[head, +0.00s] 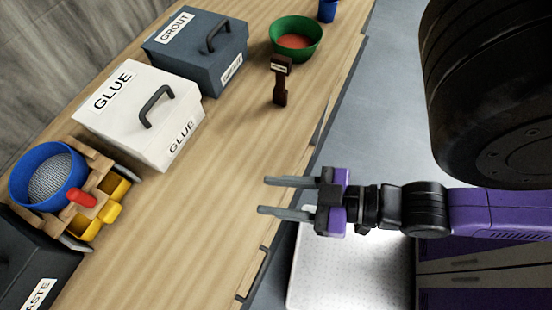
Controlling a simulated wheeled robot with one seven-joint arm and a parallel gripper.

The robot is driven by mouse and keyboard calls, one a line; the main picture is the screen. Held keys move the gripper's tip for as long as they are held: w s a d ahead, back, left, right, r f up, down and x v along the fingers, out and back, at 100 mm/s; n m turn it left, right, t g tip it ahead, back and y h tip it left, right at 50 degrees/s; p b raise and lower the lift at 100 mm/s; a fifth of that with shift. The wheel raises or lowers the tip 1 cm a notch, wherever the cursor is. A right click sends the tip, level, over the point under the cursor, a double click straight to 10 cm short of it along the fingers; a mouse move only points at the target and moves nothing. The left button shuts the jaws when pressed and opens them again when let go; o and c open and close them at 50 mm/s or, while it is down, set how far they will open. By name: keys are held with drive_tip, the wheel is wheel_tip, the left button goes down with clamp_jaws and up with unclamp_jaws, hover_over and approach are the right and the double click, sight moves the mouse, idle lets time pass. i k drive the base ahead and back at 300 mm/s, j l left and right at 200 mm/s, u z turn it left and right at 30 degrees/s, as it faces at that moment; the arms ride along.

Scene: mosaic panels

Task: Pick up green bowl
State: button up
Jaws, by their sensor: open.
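The green bowl (311,50) sits on the wooden bench near the top of the head view, with red-orange contents (294,41) inside it. My gripper (262,196) is open and empty, its two grey fingers pointing left over the bench's edge. It is well below the bowl in the picture and apart from it. The bowl's rim and near side show clearly.
A dark brown stand (280,82) is just below the bowl. A grey GROUT box (190,62) and a white GLUE box (140,120) stand left. A blue sieve (22,178) and a blue cup (327,10) also show. Bare bench (200,230) lies left of my gripper.

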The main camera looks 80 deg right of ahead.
sight(297, 37)
drive_tip(key=z, duration=1.55)
